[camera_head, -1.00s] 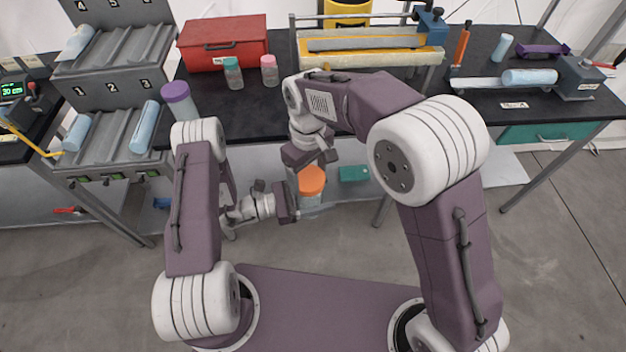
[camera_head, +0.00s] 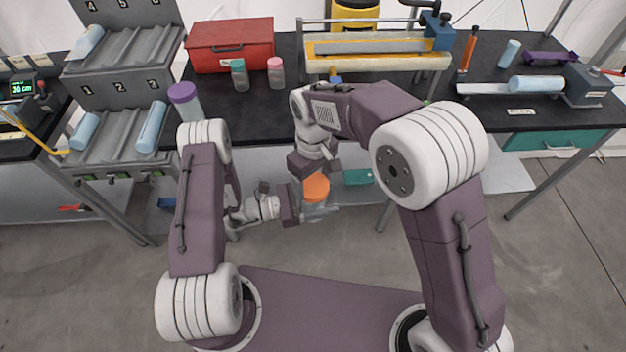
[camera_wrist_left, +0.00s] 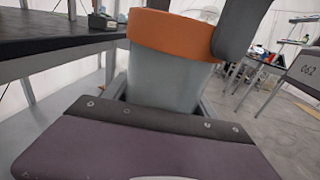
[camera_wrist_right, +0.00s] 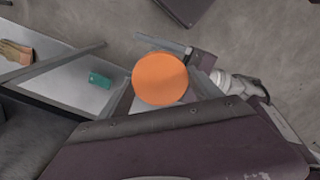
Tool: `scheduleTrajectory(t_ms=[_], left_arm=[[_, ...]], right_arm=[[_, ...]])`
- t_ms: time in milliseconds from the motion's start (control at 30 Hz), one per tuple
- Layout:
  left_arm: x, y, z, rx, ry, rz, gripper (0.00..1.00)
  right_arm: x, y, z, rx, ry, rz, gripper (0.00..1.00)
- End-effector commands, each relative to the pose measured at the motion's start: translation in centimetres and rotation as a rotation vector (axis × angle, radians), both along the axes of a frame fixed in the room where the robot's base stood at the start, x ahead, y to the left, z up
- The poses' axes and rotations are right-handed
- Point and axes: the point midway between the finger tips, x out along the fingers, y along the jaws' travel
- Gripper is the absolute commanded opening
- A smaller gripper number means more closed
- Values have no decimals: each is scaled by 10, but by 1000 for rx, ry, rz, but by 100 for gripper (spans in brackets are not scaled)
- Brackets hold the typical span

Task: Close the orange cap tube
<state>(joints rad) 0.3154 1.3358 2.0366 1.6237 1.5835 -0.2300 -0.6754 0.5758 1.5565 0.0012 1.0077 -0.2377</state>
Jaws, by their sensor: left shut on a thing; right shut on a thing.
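The orange cap (camera_head: 316,187) sits on top of the upright clear tube (camera_head: 315,211), in front of the bench. My left gripper (camera_head: 314,214) is shut on the tube body from the side. In the left wrist view the grey tube body (camera_wrist_left: 168,82) stands between the fingers, with the orange cap (camera_wrist_left: 172,34) around its top. My right gripper (camera_head: 317,178) comes from above and is shut on the cap. In the right wrist view the round cap top (camera_wrist_right: 160,79) lies between its fingers. The thread under the cap is hidden, so I cannot tell how tight it is.
On the black bench behind stand a purple-capped tube (camera_head: 186,100), a teal-capped tube (camera_head: 239,75), a pink-capped tube (camera_head: 275,73) and a red box (camera_head: 231,46). A numbered rack (camera_head: 125,105) is at the left. The floor to the right is clear.

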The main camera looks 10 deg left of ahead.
Motion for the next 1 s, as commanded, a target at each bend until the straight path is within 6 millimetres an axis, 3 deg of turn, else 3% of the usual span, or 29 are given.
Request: scheduleTrajectory(t_ms=[633, 667, 733, 1000], left_arm=[[0, 0, 0, -1, 0, 0, 0], [0, 0, 0, -1, 0, 0, 0], [0, 0, 0, -1, 0, 0, 0], [0, 0, 0, -1, 0, 0, 0]], right_arm=[[0, 0, -13, 0, 0, 0, 36], [0, 0, -13, 0, 0, 1, 76], [0, 0, -13, 0, 0, 1, 96], [0, 0, -12, 0, 0, 0, 99]])
